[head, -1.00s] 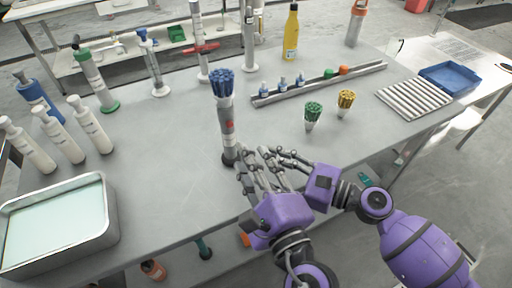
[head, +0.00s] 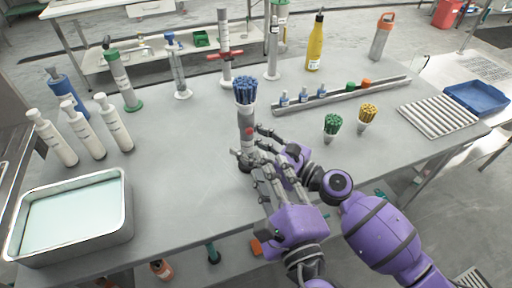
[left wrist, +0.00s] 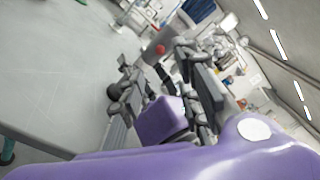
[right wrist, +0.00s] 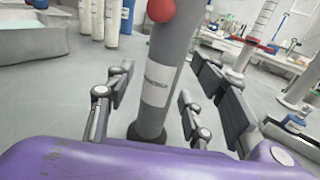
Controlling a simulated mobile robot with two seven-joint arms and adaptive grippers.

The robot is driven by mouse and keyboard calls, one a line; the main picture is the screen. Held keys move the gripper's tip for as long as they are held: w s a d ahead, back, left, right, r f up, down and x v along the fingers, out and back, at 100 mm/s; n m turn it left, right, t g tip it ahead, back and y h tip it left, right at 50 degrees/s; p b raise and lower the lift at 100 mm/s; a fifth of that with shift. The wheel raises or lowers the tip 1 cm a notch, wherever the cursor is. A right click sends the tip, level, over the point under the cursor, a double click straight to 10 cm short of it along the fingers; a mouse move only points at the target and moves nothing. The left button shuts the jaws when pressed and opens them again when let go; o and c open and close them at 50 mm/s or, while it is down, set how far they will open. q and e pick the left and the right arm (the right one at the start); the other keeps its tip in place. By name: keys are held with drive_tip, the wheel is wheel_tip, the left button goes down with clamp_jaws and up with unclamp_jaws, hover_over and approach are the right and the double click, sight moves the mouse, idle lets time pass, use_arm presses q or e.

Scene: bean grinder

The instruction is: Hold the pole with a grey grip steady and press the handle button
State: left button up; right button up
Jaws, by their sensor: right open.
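The grey pole (head: 245,117) stands upright on the table with a bundle of blue sticks on top. Its red round button (head: 250,131) also shows in the right wrist view (right wrist: 161,10) and the left wrist view (left wrist: 160,49). My right gripper (head: 262,142) is open, with its fingers on both sides of the pole (right wrist: 155,85) and a gap visible. My left gripper (head: 252,163) is the lower one, its fingers spread and apparently empty, close to the pole's lower part. The fingers overlap the pole's base in the head view, so contact is unclear.
A metal tray (head: 126,222) and several white bottles (head: 115,125) stand at the left. The table between the tray and the pole is clear.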

drive_tip(key=shift+c, duration=0.3)
use_arm(q)
drive_tip(key=shift+c, duration=0.2)
use_arm(e)
clamp_jaws()
use_arm(q)
clamp_jaws()
idle(0.9)
